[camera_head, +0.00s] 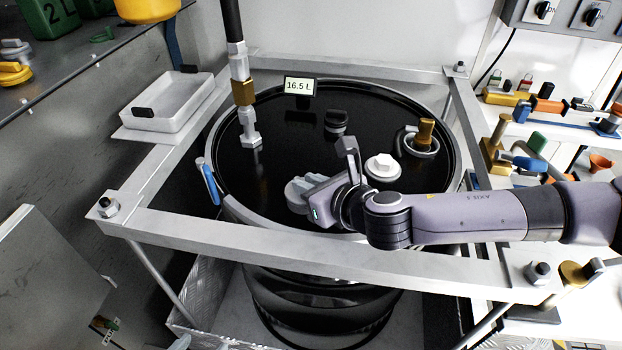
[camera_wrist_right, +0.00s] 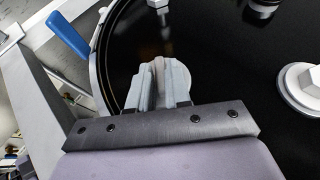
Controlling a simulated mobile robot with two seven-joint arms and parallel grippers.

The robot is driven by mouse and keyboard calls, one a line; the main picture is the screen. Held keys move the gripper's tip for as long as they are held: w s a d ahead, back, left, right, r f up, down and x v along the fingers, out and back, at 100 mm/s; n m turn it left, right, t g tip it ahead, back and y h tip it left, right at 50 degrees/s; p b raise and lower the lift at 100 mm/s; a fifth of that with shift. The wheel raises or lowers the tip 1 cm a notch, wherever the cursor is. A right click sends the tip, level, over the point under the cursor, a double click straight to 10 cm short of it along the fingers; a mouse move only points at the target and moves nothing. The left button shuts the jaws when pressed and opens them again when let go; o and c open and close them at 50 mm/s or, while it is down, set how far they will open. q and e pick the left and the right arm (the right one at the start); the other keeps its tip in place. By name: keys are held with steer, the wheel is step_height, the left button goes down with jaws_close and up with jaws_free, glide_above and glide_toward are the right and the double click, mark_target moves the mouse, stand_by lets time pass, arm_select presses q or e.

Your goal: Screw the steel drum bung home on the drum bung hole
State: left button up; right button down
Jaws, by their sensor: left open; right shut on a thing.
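My right gripper (camera_head: 308,193) reaches in from the right, low over the near part of the black drum top (camera_head: 285,145). It is shut on a grey, round steel drum bung (camera_head: 293,190). In the right wrist view the bung (camera_wrist_right: 180,76) shows as a pale disc around and beyond the finger ends (camera_wrist_right: 163,92). The drum bung hole is not visible; the gripper and bung cover part of the lid there. I cannot tell whether the bung touches the lid. My left gripper is not in view.
A white hex-topped cap (camera_head: 382,168) stands close right of the gripper. A vertical pipe (camera_head: 243,90), a black cap (camera_head: 336,122), a brass-topped fitting (camera_head: 425,135) and a "16,5 L" display (camera_head: 299,86) stand farther back. A metal frame (camera_head: 300,245) surrounds the drum; a blue-handled clamp (camera_head: 210,184) is at left.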

steer(key=shift+s+a+f+m+t+h, duration=0.15)
steer(key=shift+m+t+h, duration=0.1)
steer(key=shift+m+h, duration=0.2)
steer(key=shift+s+f+m+t+h, duration=0.15)
steer(key=shift+m+t+h, duration=0.1)
steer(key=shift+m+h, duration=0.2)
